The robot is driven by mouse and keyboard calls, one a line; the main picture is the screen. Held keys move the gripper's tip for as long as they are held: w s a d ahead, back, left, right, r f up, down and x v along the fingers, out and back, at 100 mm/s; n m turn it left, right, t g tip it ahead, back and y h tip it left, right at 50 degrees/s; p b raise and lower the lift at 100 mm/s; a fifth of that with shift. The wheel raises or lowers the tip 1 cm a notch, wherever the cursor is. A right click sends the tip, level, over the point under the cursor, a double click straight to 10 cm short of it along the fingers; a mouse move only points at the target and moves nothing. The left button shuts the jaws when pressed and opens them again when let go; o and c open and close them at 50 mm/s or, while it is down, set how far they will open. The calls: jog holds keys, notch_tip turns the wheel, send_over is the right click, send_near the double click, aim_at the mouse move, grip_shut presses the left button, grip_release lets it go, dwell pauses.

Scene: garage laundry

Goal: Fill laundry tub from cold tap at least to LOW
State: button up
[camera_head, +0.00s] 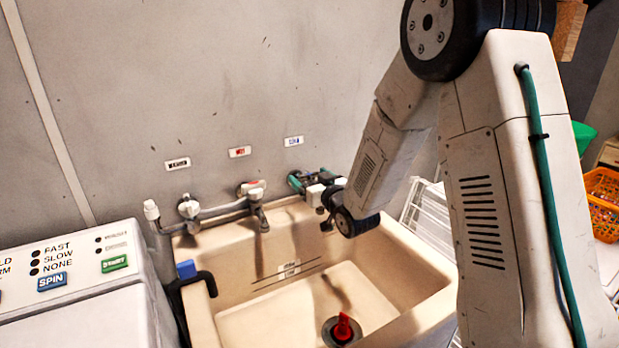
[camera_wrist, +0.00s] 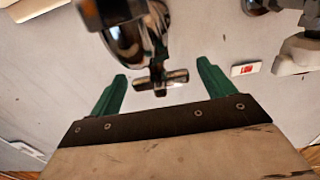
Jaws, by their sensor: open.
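The beige laundry tub (camera_head: 225,262) shows a bare floor, with no water visible. A red plug (camera_head: 343,327) stands at the dark drain; I cannot tell whether it is seated. Level lines with small labels (camera_head: 289,269) mark the back wall. The cold tap, under the blue label (camera_head: 293,141), is mostly hidden by my gripper (camera_head: 309,187) in the head view. In the wrist view, its chrome body and cross handle (camera_wrist: 160,79) show between the green fingers of my gripper (camera_wrist: 162,71). The fingers are open around the handle, with gaps visible on both sides.
The hot tap (camera_head: 252,189), under a red label (camera_head: 239,152), is left of the cold tap. Another tap (camera_head: 188,207) is further left. A washing machine (camera_head: 85,285) with a black hose (camera_head: 186,284) stands left. A white rack (camera_head: 428,205) and orange basket (camera_head: 602,200) are right.

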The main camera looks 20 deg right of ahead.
jog(key=shift+w+a, duration=0.1)
jog(key=shift+w, duration=0.35)
jog(key=c, duration=1)
jog(key=shift+n+y, duration=0.3)
jog(key=shift+y, duration=0.2)
jog(key=n+g+y, duration=0.1)
jog(key=n+y, duration=0.1)
jog(key=y, duration=0.1)
jog(key=shift+n+g+y, duration=0.3)
jog(key=shift+y, duration=0.1)
jog(key=n+g+y, duration=0.3)
jog(key=y, duration=0.1)
jog(key=shift+n+y, duration=0.3)
jog(key=n+g+y, duration=0.2)
jog(key=g, duration=0.2)
jog(key=n+g+y, duration=0.2)
jog(key=n+g, duration=0.1)
jog(key=shift+n+g, duration=0.3)
jog(key=shift+g, duration=0.1)
jog(key=shift+y, duration=0.3)
